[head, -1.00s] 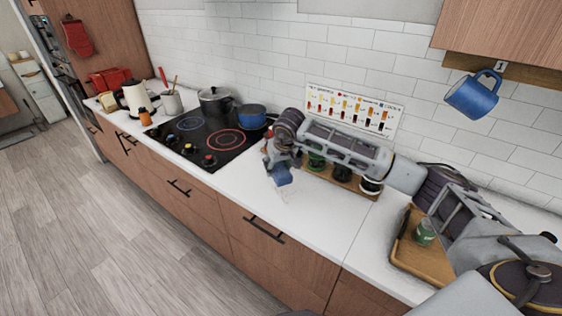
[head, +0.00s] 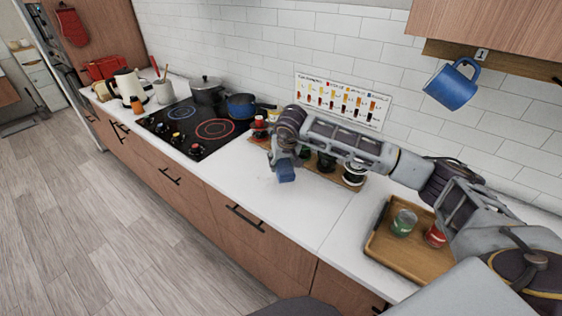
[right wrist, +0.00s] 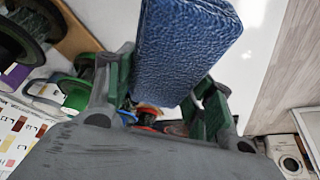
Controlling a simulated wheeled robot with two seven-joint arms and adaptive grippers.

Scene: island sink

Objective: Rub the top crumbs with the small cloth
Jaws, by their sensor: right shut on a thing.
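The small blue cloth (head: 286,171), a thick textured block, is gripped by my right gripper (head: 283,157) over the white counter (head: 235,176) between the cooktop and the wooden tray. In the right wrist view the cloth (right wrist: 186,50) sits between the green-padded fingers of the right gripper (right wrist: 165,98). I cannot tell whether the cloth touches the counter. Crumbs are too small to make out surely; only faint specks show on the counter left of the cloth. My left gripper is not in view.
A spice rack (head: 318,176) with jars stands behind my right gripper. A black cooktop (head: 190,135) with pots is to the left. A wooden tray (head: 400,262) with a green can (head: 404,222) and a red can (head: 435,235) is to the right. The front counter is clear.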

